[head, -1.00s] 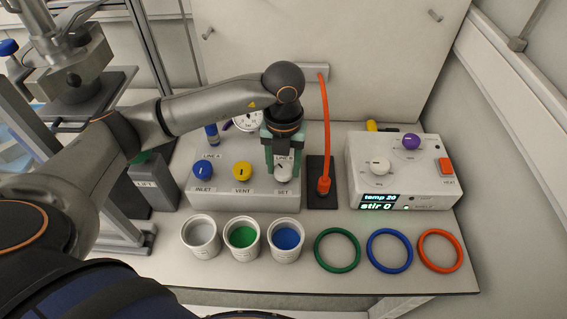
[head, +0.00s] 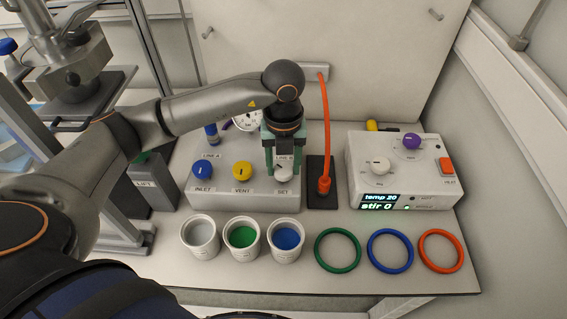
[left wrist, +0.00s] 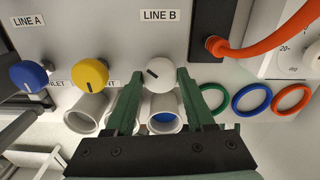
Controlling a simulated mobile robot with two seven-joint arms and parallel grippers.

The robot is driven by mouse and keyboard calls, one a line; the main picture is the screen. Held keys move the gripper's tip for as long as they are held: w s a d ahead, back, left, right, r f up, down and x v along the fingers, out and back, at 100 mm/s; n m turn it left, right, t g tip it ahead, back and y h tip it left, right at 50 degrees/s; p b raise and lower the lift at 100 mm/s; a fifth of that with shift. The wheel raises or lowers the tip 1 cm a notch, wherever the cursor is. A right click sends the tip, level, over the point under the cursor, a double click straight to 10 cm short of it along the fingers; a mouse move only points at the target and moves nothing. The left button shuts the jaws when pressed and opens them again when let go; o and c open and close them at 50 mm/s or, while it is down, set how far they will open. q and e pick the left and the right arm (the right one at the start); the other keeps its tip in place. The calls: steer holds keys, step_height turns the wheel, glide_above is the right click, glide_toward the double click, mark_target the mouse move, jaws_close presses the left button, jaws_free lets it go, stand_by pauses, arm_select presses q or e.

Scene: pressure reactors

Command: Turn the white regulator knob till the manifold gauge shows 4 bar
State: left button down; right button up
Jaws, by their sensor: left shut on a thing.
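The white regulator knob (head: 283,174) sits above the SET label on the LINE B part of the manifold panel (head: 225,196). My left gripper (head: 284,166) reaches down over it, shut with one finger on each side of the knob. In the left wrist view the white knob (left wrist: 160,69), with a dark slanted pointer mark, lies between the green fingertips (left wrist: 158,75). The manifold gauge (head: 247,121) is partly hidden behind my arm, and its reading cannot be made out. My right gripper is not in view.
A blue INLET knob (head: 202,170) and a yellow VENT knob (head: 242,171) stand left of the white knob. An orange hose (head: 325,120) rises close on the right. Several cups (head: 244,237) and coloured rings (head: 389,250) lie in front. A stirrer box (head: 405,180) stands right.

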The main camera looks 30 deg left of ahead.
mark_target(283, 169)
arm_select(q)
steer(key=shift+c, duration=1.3)
jaws_free()
steer(key=shift+r, duration=0.15)
step_height(283, 169, up, 12)
steer(key=shift+r, duration=0.15)
